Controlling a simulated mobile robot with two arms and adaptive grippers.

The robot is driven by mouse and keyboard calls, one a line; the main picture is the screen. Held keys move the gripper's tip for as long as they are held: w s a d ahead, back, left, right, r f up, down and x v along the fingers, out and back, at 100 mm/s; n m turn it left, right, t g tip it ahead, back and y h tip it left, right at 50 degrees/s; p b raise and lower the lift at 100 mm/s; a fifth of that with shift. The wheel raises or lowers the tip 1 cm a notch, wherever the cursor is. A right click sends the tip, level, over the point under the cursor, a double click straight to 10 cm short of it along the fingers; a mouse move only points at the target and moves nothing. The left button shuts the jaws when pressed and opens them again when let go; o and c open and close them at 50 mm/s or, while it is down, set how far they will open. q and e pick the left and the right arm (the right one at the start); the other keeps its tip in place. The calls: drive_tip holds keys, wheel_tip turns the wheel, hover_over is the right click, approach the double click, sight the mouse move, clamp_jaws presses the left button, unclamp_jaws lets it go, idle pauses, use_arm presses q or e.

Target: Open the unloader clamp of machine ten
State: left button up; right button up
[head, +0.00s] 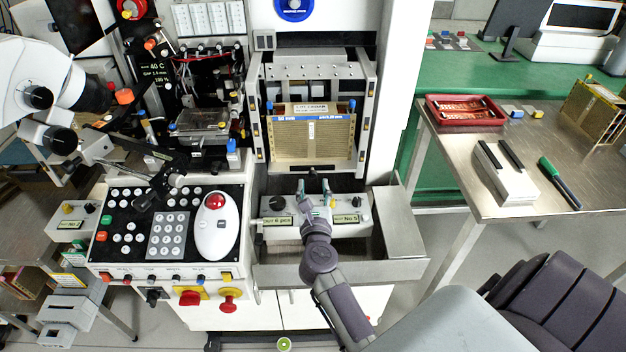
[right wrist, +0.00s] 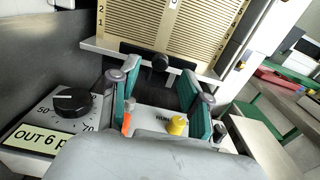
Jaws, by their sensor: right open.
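My right gripper (head: 314,186) is over the unloader's control box (head: 345,229), its teal fingers pointing at the machine. In the right wrist view the gripper (right wrist: 161,76) is open. The tan slotted magazine (head: 290,142), with a blue-white top strip, stands upright in the unloader frame (head: 368,110). It also shows in the right wrist view (right wrist: 165,28). My left gripper is not in view.
The box carries a black dial (right wrist: 72,101), an "OUT 6 pcs" label (head: 277,221) and a yellow button (right wrist: 177,125). A keypad panel (head: 125,226) with a red-topped trackball (head: 214,225) lies left. A steel table (head: 455,150) with a red tray (head: 465,112) stands right.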

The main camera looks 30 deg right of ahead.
drive_tip(key=v, duration=0.8)
drive_tip(key=shift+s, duration=0.2)
drive_tip(key=shift+a, duration=0.2)
